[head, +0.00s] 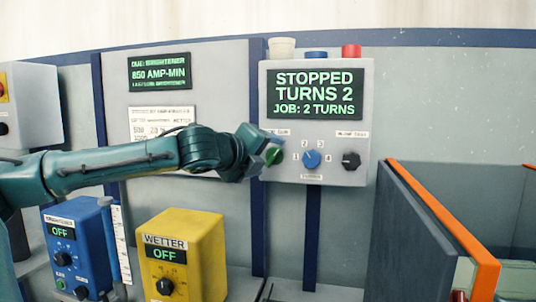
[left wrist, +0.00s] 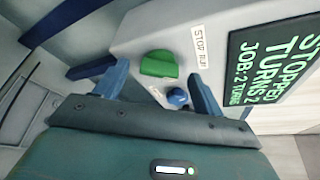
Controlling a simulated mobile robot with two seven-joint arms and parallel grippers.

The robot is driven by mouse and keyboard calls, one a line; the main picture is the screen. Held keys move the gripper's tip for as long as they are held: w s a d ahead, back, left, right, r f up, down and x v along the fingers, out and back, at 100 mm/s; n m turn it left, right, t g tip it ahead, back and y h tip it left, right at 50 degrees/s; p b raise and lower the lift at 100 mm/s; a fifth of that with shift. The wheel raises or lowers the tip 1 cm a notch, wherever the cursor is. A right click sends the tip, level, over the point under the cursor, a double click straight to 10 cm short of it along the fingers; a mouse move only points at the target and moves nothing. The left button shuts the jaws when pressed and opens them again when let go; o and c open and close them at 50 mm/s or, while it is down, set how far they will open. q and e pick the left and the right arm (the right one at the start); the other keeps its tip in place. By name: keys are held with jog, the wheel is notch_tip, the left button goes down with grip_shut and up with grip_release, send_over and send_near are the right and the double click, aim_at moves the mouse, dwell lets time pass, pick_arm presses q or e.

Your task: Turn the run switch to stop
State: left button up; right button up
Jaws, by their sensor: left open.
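The run switch is a green knob (head: 273,157) at the lower left of the grey control box (head: 354,178). In the left wrist view the green knob (left wrist: 158,65) sits beside a label reading STOP RUN. The box's display (head: 314,94) reads STOPPED, TURNS 2, JOB: 2 TURNS. My left gripper (head: 262,152) is at the knob and partly covers it and its label in the head view. Its two blue fingers are apart, one on each side of the knob. I cannot tell whether they touch it. My right gripper is not in view.
A blue knob (head: 311,159) and a black knob (head: 351,160) are to the right on the same box. A blue unit (head: 90,222) and a yellow WETTER unit (head: 205,240), both showing OFF, stand below my left arm. An orange-edged tank wall (head: 440,222) rises at right.

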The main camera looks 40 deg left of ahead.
pick_arm(q)
jog(key=shift+x, duration=0.85)
jog(key=shift+c, duration=0.2)
jog(key=c, duration=1)
